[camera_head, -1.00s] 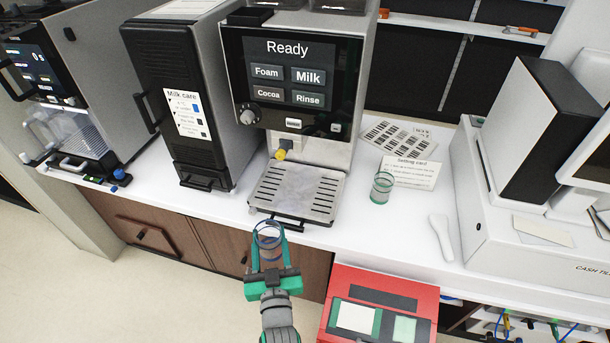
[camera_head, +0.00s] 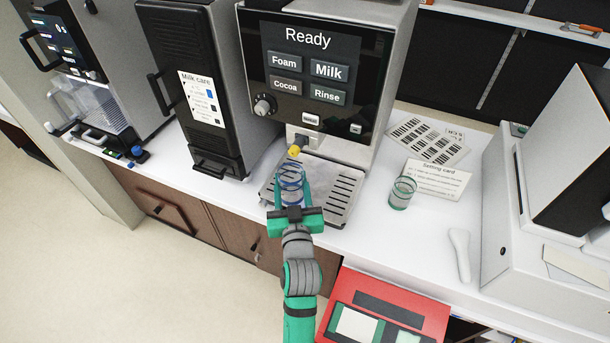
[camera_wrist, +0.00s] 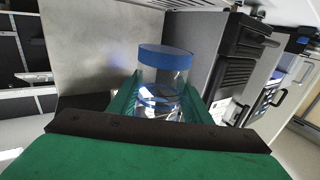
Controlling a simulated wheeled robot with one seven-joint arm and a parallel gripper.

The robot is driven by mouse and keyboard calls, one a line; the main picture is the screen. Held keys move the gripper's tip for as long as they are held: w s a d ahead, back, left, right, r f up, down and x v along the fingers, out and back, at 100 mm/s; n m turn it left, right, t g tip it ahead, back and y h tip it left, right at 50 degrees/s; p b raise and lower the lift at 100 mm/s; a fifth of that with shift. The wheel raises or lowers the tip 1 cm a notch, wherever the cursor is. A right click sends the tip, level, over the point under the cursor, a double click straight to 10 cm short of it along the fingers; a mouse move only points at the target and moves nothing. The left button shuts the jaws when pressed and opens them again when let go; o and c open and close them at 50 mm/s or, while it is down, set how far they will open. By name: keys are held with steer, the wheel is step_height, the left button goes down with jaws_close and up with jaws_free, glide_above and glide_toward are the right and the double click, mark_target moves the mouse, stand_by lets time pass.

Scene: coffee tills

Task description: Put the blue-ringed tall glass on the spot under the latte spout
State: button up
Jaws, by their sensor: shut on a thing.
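My gripper (camera_head: 292,200) is shut on the blue-ringed tall glass (camera_head: 290,176), a clear glass with blue bands. In the head view the glass is upright over the front part of the coffee machine's metal drip tray (camera_head: 343,190); I cannot tell whether it touches the tray. The spout with a yellow tip (camera_head: 295,151) is just behind and above the glass. In the wrist view the glass (camera_wrist: 163,85) stands between the green fingers, with a wide blue band at its top. The spot under the spout is hidden behind the glass.
A green-ringed glass (camera_head: 402,193) stands on the counter right of the tray, near a setting card (camera_head: 437,180) and a white spoon-like item (camera_head: 460,254). A black milk unit (camera_head: 190,80) stands left of the machine. A red box (camera_head: 385,308) is at the front.

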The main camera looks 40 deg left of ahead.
steer(key=w+a, duration=0.2)
steer(key=w, duration=0.6)
steer(key=f, duration=0.4)
steer(key=w+f, duration=0.1)
steer(key=f, duration=0.1)
steer(key=shift+f, duration=0.35)
steer(key=shift+w+f, duration=0.15)
steer(key=shift+f, duration=0.05)
steer(key=shift+a, duration=0.1)
steer(key=o, duration=1.1)
steer(key=shift+f, duration=0.1)
